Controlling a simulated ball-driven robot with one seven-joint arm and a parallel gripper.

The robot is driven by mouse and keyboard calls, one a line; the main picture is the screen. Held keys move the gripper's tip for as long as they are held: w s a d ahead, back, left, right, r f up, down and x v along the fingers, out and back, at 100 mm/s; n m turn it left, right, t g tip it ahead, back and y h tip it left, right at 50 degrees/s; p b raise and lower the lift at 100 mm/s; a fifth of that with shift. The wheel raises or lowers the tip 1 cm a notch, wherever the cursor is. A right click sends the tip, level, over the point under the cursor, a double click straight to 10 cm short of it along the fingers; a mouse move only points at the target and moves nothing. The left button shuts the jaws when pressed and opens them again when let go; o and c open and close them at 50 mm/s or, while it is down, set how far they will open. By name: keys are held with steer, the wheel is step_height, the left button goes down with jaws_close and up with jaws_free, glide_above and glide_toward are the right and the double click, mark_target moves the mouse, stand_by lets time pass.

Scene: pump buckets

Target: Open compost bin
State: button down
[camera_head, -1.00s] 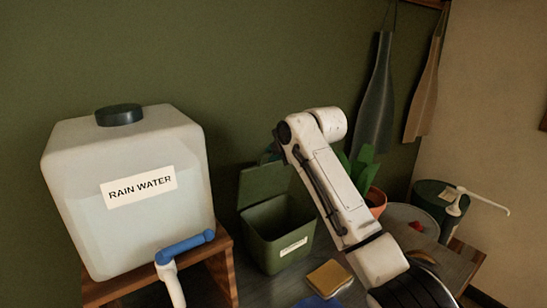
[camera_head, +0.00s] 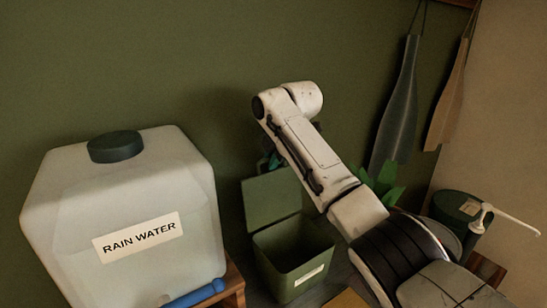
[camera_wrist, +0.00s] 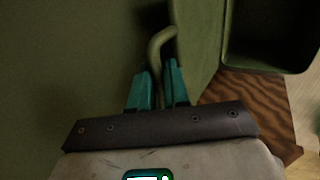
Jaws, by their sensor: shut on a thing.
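The green compost bin (camera_head: 290,266) stands with its mouth uncovered, and its label faces front. Its lid (camera_head: 270,200) stands upright at the back of the bin. In the wrist view the lid (camera_wrist: 198,45) is seen edge-on beside the open bin (camera_wrist: 268,66). A curved green handle (camera_wrist: 159,43) sticks out from the lid. My gripper (camera_wrist: 158,85) has its teal fingers on both sides of this handle and is shut on it.
The rain water tank (camera_head: 125,215) stands at the left, with a blue tap (camera_head: 195,293) below it. A green plant (camera_head: 385,185) and a dark green pump bucket (camera_head: 455,210) are at the right. The green wall is close behind the bin.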

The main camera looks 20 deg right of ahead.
steer(key=shift+s+f, duration=0.1)
steer(key=shift+f, duration=0.2)
steer(key=c, duration=1.3)
jaws_free()
steer(key=shift+f, duration=0.1)
steer(key=b+v, duration=0.1)
steer(key=v, duration=0.2)
steer(key=b+v, duration=0.1)
steer(key=v, duration=0.3)
steer(key=b+v, duration=0.1)
steer(key=v, duration=0.3)
steer(key=shift+r, duration=0.4)
